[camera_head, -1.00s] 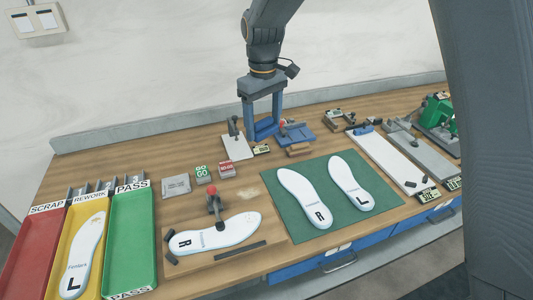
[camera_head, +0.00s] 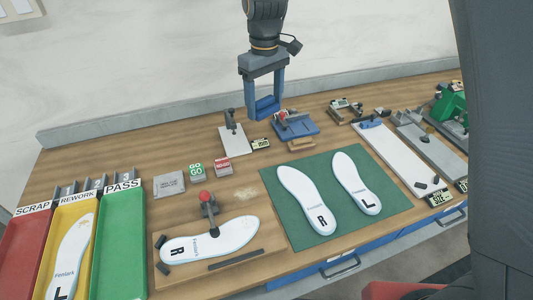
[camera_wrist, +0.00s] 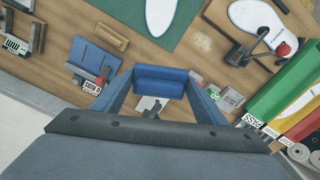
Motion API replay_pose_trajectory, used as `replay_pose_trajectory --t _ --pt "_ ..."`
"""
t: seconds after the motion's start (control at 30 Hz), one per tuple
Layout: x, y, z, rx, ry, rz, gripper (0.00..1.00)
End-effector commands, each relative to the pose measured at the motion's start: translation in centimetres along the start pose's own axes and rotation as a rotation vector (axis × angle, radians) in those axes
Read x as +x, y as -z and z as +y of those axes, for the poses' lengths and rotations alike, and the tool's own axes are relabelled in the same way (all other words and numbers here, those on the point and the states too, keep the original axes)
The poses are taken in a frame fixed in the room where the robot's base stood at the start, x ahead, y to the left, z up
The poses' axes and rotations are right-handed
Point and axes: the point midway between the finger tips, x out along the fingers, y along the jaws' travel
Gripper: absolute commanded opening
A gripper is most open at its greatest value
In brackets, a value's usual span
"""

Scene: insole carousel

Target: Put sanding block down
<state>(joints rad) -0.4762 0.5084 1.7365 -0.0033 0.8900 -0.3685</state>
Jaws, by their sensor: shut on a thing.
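A blue sanding block (camera_head: 264,107) sits between the fingertips of my gripper (camera_head: 264,98), at the back of the workbench in the head view. My gripper is shut on the block and appears to hold it above the bench, though the exact height cannot be told. In the wrist view the block (camera_wrist: 160,81) spans between the two blue fingers of my gripper (camera_wrist: 160,92). A small grey toggle clamp shows just beyond and under it. The workbench (camera_head: 110,165) is brown wood.
A clamp on a white plate (camera_head: 233,139) and a blue fixture (camera_head: 297,124) stand close to the gripper. A green mat (camera_head: 335,225) bears two insoles. Red, yellow and green trays (camera_head: 118,245) stand at left. Bare wood lies left of the white plate.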

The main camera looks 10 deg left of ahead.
Motion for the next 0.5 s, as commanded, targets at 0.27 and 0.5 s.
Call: replay_pose_trajectory --t 0.27,0.5 --pt "0.7 0.0 0.4 0.005 0.000 0.000 0.42" --pt "1.4 0.1 0.7 0.007 0.000 0.000 0.42"
